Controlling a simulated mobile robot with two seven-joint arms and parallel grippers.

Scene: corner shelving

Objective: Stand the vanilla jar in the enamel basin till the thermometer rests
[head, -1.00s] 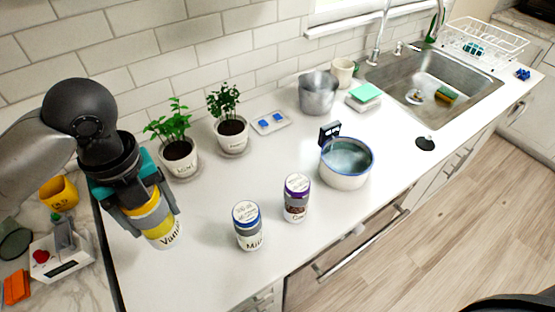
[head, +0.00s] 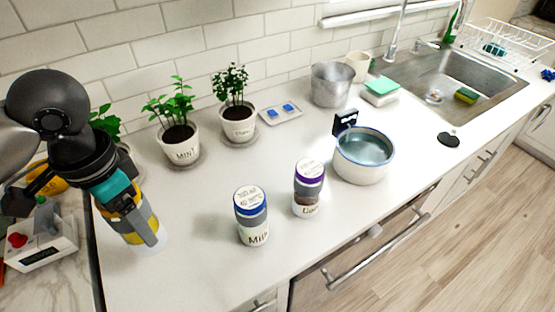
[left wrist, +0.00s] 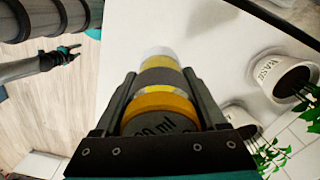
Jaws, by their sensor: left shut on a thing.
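The vanilla jar (head: 153,246) has yellow bands and a pale base, and sits at the lower left of the head view. My left gripper (head: 141,222) is shut around its upper part. In the left wrist view the jar's grey lid and yellow band (left wrist: 160,104) lie between the fingers. I cannot tell whether its base touches the counter. The white enamel basin (head: 360,172) with a blue rim stands right of centre and holds water. A small black thermometer (head: 346,122) is at its back-left rim. My right gripper (left wrist: 70,53) shows small in the left wrist view, fingers apart.
A blue-lidded milk jar (head: 251,217) and a purple-lidded jar (head: 308,190) stand between the vanilla jar and the basin. Potted herbs (head: 181,143) and (head: 237,125) line the wall. A metal pot (head: 331,85) stands behind the basin.

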